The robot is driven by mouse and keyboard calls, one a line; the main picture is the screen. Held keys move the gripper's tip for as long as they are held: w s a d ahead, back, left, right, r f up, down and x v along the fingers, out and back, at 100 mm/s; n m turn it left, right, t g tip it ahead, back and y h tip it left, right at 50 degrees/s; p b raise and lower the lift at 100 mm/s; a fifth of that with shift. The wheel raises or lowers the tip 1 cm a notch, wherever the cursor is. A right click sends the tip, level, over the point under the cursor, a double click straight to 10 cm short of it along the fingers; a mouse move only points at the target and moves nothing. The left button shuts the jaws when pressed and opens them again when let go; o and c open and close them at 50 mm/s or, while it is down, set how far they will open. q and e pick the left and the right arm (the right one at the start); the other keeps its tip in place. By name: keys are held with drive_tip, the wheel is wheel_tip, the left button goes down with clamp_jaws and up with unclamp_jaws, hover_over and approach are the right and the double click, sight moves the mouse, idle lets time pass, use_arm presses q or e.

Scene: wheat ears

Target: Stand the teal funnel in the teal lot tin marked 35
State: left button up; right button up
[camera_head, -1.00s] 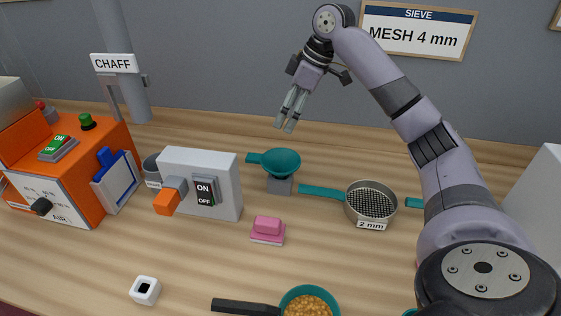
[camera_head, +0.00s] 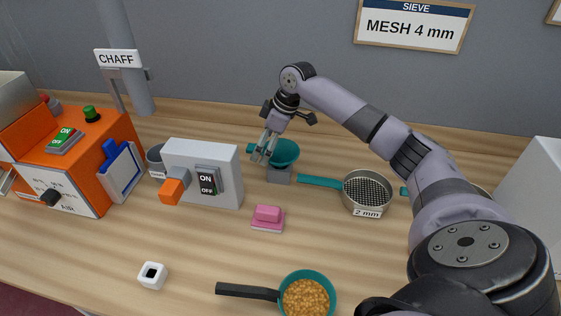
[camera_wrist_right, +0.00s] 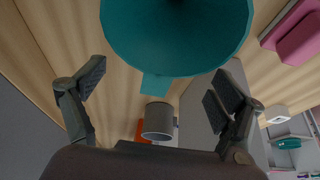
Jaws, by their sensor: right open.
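The teal funnel (camera_head: 285,150) sits with its wide mouth up on a small grey block (camera_head: 279,176) toward the back of the table; it also fills the top of the right wrist view (camera_wrist_right: 175,40). My right gripper (camera_head: 262,158) is at the funnel's left side, by its flat tab. In the right wrist view its fingers (camera_wrist_right: 157,84) are open and apart on either side of the tab, with nothing gripped. I see no teal tin marked 35. My left gripper is not in view.
A grey switch box (camera_head: 222,178) with an orange part and a grey cup (camera_head: 155,158) stand left of the funnel. A 2 mm sieve (camera_head: 367,190) is at right. A pink block (camera_head: 267,215) and a grain-filled teal pan (camera_head: 332,290) are in front.

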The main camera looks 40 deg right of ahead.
drive_tip(key=shift+x, duration=1.2)
drive_tip(key=shift+c, duration=0.6)
drive_tip(key=c, duration=1.9)
